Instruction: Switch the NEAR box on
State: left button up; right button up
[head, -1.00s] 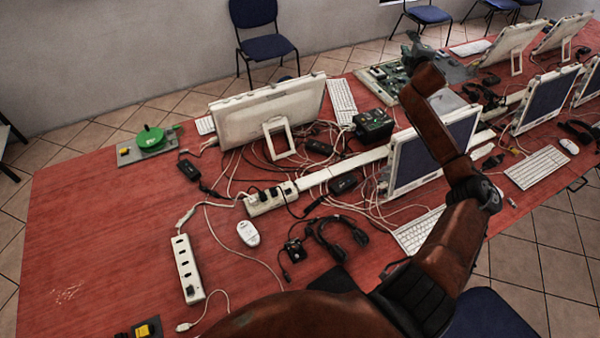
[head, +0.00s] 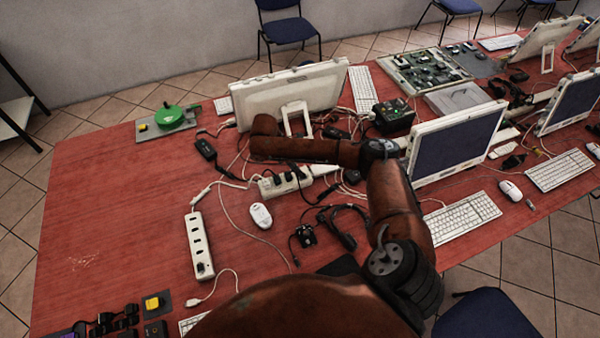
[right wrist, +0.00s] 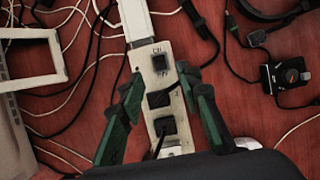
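A yellow switch block (head: 155,303) on a small grey plate lies at the near left table edge in the head view. A second yellow block (head: 143,127) sits beside a green round part (head: 170,115) on a grey plate at the far left. I cannot tell for sure which item is the NEAR box. My right arm reaches left across the table. Its gripper is hidden in the head view; in the right wrist view, my right gripper (right wrist: 160,82) is open and empty, its green fingers either side of a white power strip (right wrist: 146,72) with black plugs. My left gripper is not in view.
Another white power strip (head: 199,245) and a white mouse (head: 261,215) lie left of my arm. Tangled cables, a monitor (head: 455,147) and black headphones (head: 343,225) crowd the middle. The left of the red table (head: 100,220) is mostly bare.

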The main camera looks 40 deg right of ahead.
aim_at(304, 175)
jog(key=x, duration=0.6)
jog(key=shift+d+f+b, duration=0.2)
jog(key=shift+f+b, duration=0.1)
jog(key=shift+c, duration=0.5)
grip_shut()
